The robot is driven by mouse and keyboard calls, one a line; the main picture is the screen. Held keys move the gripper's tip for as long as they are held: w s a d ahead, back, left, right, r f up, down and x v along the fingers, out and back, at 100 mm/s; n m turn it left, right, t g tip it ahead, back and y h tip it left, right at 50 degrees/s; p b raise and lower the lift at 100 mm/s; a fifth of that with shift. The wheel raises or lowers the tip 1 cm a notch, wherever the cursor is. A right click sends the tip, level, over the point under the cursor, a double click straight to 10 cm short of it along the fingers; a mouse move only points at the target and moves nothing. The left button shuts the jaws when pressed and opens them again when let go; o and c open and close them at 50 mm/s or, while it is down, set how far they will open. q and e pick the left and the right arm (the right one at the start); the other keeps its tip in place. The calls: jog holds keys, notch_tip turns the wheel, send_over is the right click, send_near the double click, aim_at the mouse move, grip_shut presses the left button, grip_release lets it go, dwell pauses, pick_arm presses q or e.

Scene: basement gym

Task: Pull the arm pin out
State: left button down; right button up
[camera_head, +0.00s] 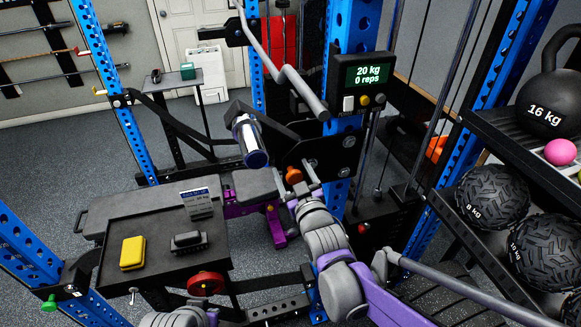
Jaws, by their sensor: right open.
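An orange knob (293,176), which looks like the arm pin, sits at the lower end of a black lever arm (270,128) beside the blue rack upright. My right gripper (302,188) reaches up from the lower right and is open, with its fingertips close to the orange knob. I cannot tell whether the fingers touch the knob. Part of my left arm shows at the bottom edge, but its gripper is not in view.
A black tray (125,285) at the lower left holds a yellow block (132,253) and a dark object (188,241). A display (367,75) reads 20 kg, 0 reps. A shelf (467,243) with balls and a kettlebell (550,98) stands at right.

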jog(key=shift+w+a, duration=0.2)
jog(key=shift+w, duration=0.3)
grip_shut()
